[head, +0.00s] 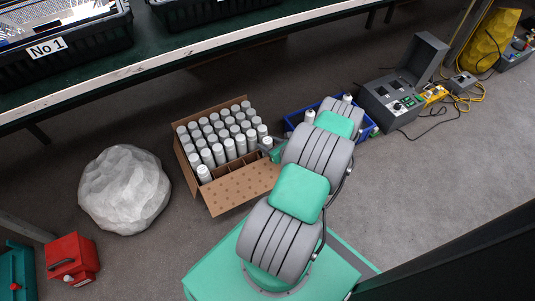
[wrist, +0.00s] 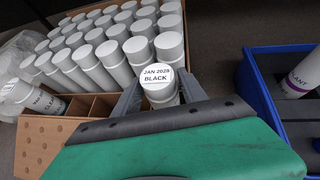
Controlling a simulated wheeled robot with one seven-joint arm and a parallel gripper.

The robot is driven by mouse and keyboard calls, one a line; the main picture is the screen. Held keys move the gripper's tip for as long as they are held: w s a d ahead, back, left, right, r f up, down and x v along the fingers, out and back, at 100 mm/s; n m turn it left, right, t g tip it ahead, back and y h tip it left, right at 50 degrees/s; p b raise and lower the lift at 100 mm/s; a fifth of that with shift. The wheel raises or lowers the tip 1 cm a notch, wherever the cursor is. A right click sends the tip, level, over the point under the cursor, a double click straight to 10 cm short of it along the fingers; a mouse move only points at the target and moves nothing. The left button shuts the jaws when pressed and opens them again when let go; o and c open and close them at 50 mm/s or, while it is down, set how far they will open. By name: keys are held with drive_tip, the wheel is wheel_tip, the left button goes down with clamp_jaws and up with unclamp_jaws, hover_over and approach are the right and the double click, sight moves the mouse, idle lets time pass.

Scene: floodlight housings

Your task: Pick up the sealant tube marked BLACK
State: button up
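A white tube (wrist: 159,92) with "JAN 2028 BLACK" on its cap stands at the near edge of the packed tubes in the wrist view. My gripper (wrist: 160,80) has one finger on each side of it. The fingers are apart, and I see no clear sign that they press on the tube. In the head view my gripper (head: 271,151) is at the right edge of the cardboard box (head: 232,194), beside the end tubes. The tube's lower part is hidden.
A blue tray (wrist: 268,98) with tubes lies just right of my gripper. A shelf edge (head: 150,71) runs above, behind the box.

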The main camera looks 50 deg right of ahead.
clamp_jaws()
idle(0.3)
idle(0.3)
